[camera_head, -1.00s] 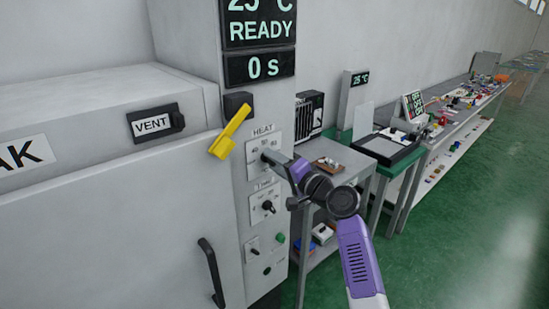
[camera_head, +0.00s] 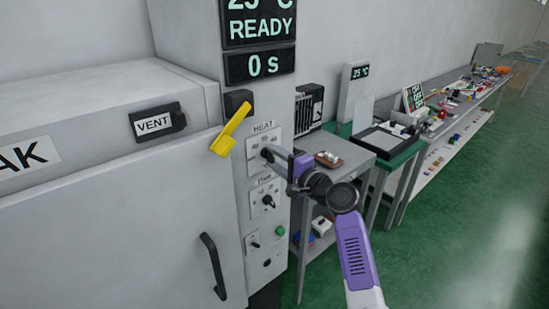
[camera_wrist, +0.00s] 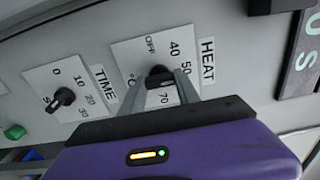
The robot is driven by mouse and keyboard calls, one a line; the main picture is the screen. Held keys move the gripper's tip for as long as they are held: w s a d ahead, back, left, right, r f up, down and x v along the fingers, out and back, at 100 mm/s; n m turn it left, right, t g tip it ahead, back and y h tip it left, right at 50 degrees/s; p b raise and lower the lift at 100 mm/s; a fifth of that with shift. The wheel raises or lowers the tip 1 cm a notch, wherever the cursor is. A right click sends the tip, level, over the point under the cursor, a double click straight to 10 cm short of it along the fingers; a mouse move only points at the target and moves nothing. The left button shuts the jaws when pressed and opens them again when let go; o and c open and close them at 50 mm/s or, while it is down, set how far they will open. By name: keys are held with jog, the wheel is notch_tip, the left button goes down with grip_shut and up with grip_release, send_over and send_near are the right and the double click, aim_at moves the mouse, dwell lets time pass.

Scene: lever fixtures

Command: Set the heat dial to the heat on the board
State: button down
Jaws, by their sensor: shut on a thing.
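The heat dial (camera_wrist: 160,74) is a black knob on a white plate marked HEAT, on the grey oven's control column. My gripper (camera_wrist: 160,82) is shut on this knob, one grey finger on each side. In the wrist view the marks OFF, 40, 50 and 70 show around the knob; the fingers cover part of the scale, and I cannot tell exactly where the pointer stands. In the head view my gripper (camera_head: 268,155) reaches the HEAT plate (camera_head: 264,140) from the right. A small board (camera_head: 414,97) with lit text stands on the far bench; its text is too small to read.
The TIME dial (camera_wrist: 64,97) sits beside the HEAT plate, with a green button (camera_wrist: 14,132) beyond it. A yellow lever (camera_head: 231,130) sticks out above left of the HEAT plate. The oven display (camera_head: 260,27) reads READY. A grey table (camera_head: 345,160) stands to the right.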

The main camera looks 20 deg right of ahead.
jog(key=shift+f, duration=0.1)
jog(key=c, duration=0.9)
grip_release()
jog(key=shift+b+v, duration=0.65)
jog(key=shift+v, duration=3.3)
